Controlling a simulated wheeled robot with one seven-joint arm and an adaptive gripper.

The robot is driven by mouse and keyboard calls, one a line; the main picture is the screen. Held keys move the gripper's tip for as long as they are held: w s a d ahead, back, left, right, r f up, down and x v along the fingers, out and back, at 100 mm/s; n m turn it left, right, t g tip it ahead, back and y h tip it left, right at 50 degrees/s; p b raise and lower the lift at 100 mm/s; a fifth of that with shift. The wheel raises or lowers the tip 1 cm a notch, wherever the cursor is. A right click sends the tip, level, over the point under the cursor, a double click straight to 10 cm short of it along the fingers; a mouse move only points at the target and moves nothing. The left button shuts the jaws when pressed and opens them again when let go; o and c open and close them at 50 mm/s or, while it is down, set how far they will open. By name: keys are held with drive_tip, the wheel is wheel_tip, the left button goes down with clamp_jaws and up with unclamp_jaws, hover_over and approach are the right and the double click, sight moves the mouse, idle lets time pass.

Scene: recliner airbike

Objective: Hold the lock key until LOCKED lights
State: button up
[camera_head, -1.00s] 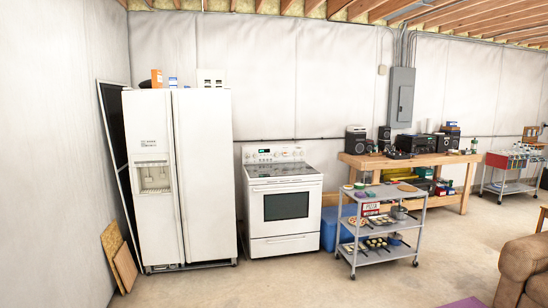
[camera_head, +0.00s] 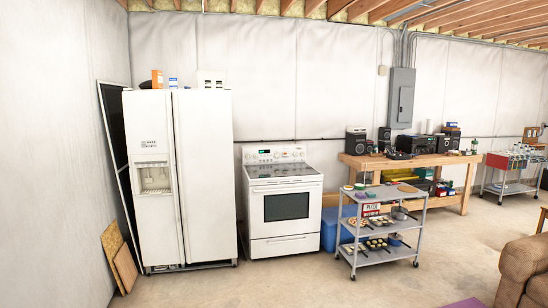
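No lock key or LOCKED light can be made out at this size. A white side-by-side fridge (camera_head: 206,180) stands against the back wall at the left, its doors shut. Its left door has an ice and water dispenser (camera_head: 154,178) with a small control panel (camera_head: 150,144) above it; the marks there are too small to read. A white stove (camera_head: 284,220) stands to the right of the fridge. Its back panel (camera_head: 274,154) has knobs or keys and a small green-lit display. My gripper is not in view.
A grey cart (camera_head: 350,252) with trays of food stands right of the stove, before a wooden workbench (camera_head: 456,160) with audio gear. A brown armchair (camera_head: 522,268) is at the lower right. Boards (camera_head: 122,265) lean left of the fridge. The floor (camera_head: 250,288) before fridge and stove is clear.

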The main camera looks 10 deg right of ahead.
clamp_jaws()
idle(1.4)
